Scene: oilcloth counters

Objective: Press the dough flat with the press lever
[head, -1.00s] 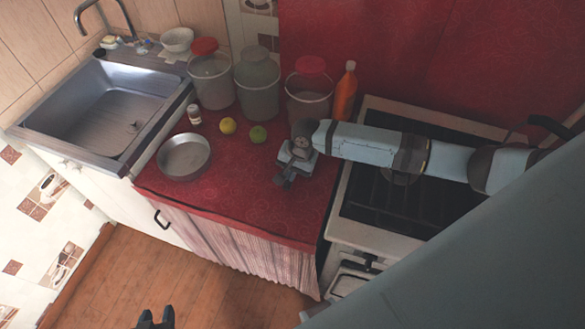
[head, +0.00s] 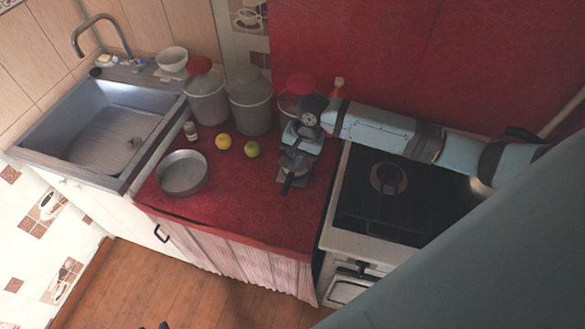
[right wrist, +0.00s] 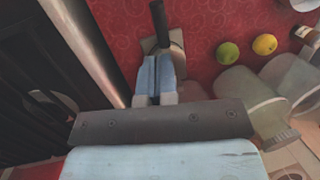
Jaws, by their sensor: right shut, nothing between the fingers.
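The press (head: 295,178) is a small grey metal device on the red counter, left of the stove. Its dark lever (head: 287,186) points toward the counter's front edge. In the right wrist view the black lever (right wrist: 158,22) stands out beyond my fingertips, above the press's grey plate (right wrist: 176,42). My right gripper (head: 300,150) is over the back part of the press, shut and empty; its blue fingers (right wrist: 156,74) lie together. I cannot tell whether they touch the press. No dough can be made out. Only a dark tip of my left gripper (head: 164,325) shows at the bottom edge.
A round metal pan (head: 182,173), a yellow fruit (head: 223,141) and a green fruit (head: 252,149) are left of the press. Lidded containers (head: 250,105) and an orange bottle (head: 338,88) stand behind. The stove (head: 385,195) is right. The counter's front is clear.

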